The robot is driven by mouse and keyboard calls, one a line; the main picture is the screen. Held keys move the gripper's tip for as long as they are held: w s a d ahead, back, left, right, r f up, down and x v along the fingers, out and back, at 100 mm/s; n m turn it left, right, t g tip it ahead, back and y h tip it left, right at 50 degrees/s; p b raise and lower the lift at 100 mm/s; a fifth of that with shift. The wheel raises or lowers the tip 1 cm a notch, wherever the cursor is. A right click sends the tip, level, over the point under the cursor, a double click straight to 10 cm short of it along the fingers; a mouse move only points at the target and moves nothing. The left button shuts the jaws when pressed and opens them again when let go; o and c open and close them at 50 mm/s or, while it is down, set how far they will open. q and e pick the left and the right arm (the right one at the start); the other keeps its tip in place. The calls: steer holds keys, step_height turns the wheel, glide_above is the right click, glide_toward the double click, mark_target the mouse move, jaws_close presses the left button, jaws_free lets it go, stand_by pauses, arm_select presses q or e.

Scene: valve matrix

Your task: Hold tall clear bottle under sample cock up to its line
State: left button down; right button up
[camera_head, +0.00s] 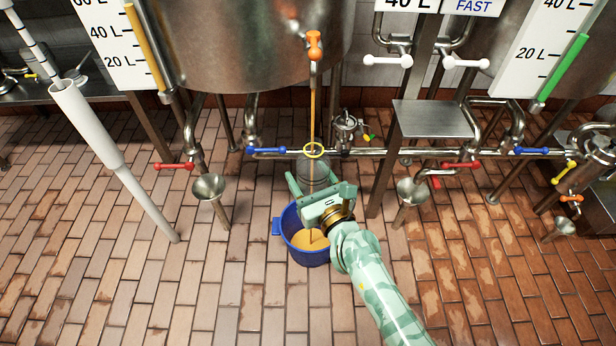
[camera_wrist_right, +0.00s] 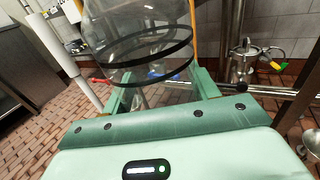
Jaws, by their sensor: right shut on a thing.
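The sample cock has an orange handle (camera_head: 314,44) on the front of the steel tank. My right gripper (camera_head: 318,190) is shut around the bottle, which looks roughly upright. In the right wrist view the bottle (camera_wrist_right: 140,30) has dark bands and no liquid shows in the visible part. Amber also shows below, running into the blue bucket (camera_head: 284,222); I cannot tell whether the stream passes inside or beside the bottle. My left gripper is out of view.
Steel funnels stand left (camera_head: 209,187) and right (camera_head: 411,191) of the bucket. A horizontal pipe with blue handles (camera_head: 266,150) runs behind the bottle. A small steel shelf (camera_head: 432,118) stands at right. The tiled floor in front is clear.

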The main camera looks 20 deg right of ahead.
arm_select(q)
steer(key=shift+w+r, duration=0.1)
